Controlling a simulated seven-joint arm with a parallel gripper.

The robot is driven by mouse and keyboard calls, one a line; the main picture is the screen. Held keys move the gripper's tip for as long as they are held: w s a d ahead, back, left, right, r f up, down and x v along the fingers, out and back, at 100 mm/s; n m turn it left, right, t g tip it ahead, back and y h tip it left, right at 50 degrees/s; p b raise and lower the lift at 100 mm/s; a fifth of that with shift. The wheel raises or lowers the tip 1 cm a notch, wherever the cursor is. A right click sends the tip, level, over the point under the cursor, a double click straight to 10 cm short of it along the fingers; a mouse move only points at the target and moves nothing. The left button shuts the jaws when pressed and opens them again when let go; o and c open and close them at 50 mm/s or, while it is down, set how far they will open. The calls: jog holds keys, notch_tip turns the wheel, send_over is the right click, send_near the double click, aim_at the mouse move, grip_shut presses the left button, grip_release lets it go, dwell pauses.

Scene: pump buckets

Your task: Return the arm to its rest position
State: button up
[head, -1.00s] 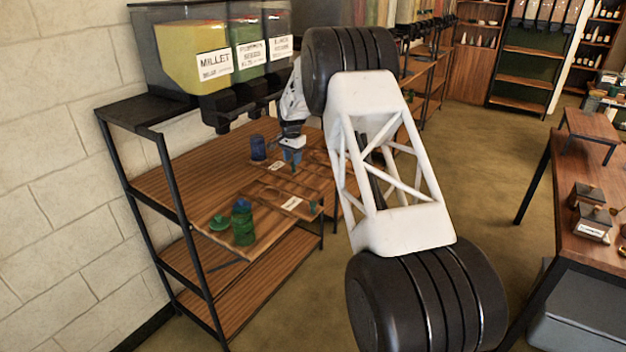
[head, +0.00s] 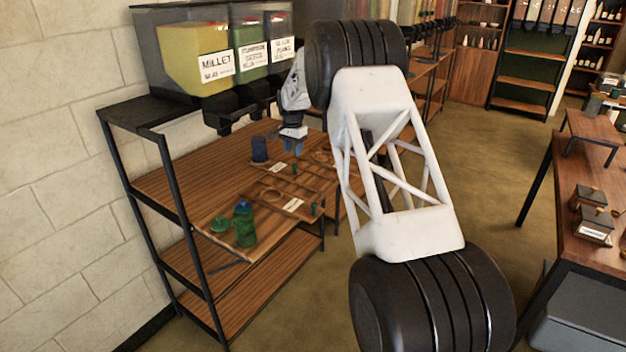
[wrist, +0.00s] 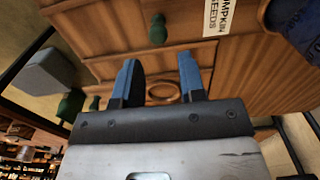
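My gripper (head: 292,146) is above the wooden shelf, below the bulk dispensers. In the wrist view its two blue fingers (wrist: 160,82) stand apart with nothing between them. Beyond them a round ring-like mark or recess (wrist: 162,92) shows on the wooden tray (wrist: 120,62). In the head view my white lattice arm link and black joints fill the middle and hide part of the shelf's right side.
The shelf (head: 165,185) holds a dark blue container (head: 259,149), a green bottle (head: 244,224) and a green lid (head: 219,225). A wooden table (head: 570,200) stands at the right. Open floor (head: 485,150) lies between.

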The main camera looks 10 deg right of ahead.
jog(key=shift+s+r, duration=0.4)
jog(key=shift+r, duration=0.1)
jog(key=s+d+r+n, duration=0.1)
jog(key=s+r, duration=0.6)
jog(key=s, duration=0.5)
jog(key=s+d+r+n+t, duration=0.1)
jog(key=s+r+n, duration=0.1)
jog(key=s+r, duration=0.7)
jog(key=s+d+r+n, duration=0.1)
jog(key=s+r, duration=0.4)
jog(key=s, duration=0.9)
jog(key=s+f+n, duration=0.2)
jog(key=s+f, duration=0.1)
jog(key=s, duration=1.6)
jog(key=s+f+n+t, duration=0.1)
jog(key=s+f+n, duration=0.1)
jog(key=s, duration=1.7)
jog(key=shift+d+f+n+t, duration=0.3)
jog(key=shift+d+f+n, duration=0.1)
jog(key=shift+f, duration=0.1)
